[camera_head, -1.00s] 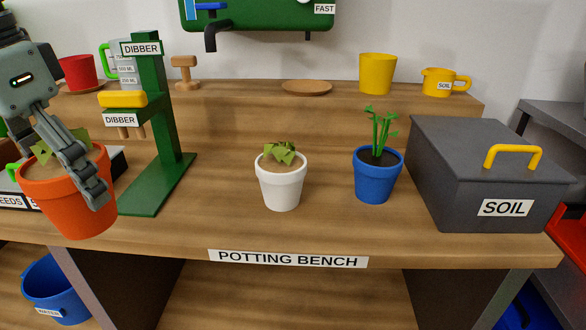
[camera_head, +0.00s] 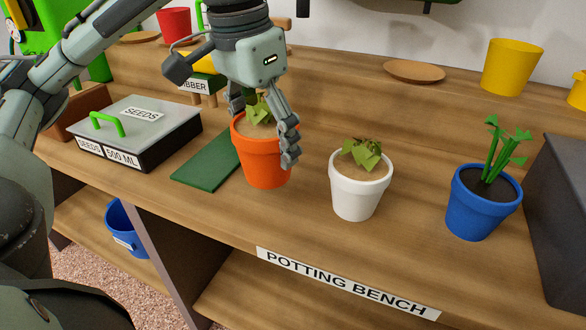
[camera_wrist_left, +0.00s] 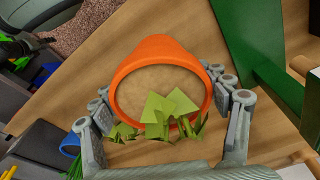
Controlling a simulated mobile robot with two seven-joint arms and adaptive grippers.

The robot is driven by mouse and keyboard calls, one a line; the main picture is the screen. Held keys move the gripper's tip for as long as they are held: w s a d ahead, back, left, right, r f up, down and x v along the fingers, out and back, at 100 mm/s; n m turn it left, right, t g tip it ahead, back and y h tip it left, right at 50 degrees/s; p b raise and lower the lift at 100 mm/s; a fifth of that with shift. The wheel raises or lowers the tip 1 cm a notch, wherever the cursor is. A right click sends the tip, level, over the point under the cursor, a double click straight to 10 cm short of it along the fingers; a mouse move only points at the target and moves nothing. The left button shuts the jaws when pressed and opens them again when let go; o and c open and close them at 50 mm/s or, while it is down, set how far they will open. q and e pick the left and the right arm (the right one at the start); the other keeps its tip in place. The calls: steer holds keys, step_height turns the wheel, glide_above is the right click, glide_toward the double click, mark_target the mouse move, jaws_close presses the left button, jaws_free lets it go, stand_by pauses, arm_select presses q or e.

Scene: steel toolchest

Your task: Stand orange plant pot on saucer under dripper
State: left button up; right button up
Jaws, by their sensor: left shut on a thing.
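The orange plant pot (camera_head: 262,162), with a leafy green plant in pale soil, is near the bench front, left of the white pot. My left gripper (camera_head: 264,128) is shut on it from above, with fingers on opposite sides. The pot also shows between the fingers in the left wrist view (camera_wrist_left: 158,50). I cannot tell whether its base touches the bench. A brown saucer (camera_head: 414,71) lies on the raised back shelf and looks empty. Of the dripper, only a black spout end (camera_head: 303,8) and a dark green lower edge show at the top. My right gripper is out of view.
The white pot (camera_head: 356,197) stands close right of the orange pot, with a blue pot (camera_head: 481,212) farther right. A yellow pot (camera_head: 511,68) stands right of the saucer.

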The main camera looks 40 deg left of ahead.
mark_target(290, 171)
arm_select(q)
steer(key=shift+w+d+f, duration=0.8)
steer(key=shift+w+d, duration=0.15)
steer(key=shift+w, duration=0.1)
steer(key=shift+w+d+f, duration=0.15)
steer(key=shift+w, duration=0.1)
steer(key=shift+f, duration=0.35)
step_height(290, 171, down, 3)
steer(key=shift+r+b, duration=0.2)
steer(key=shift+b, duration=0.4)
steer(key=shift+f, duration=0.4)
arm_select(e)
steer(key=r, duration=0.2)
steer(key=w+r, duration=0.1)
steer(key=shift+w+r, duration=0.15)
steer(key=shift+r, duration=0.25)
arm_select(q)
steer(key=shift+f, duration=0.15)
steer(key=o, duration=1.5)
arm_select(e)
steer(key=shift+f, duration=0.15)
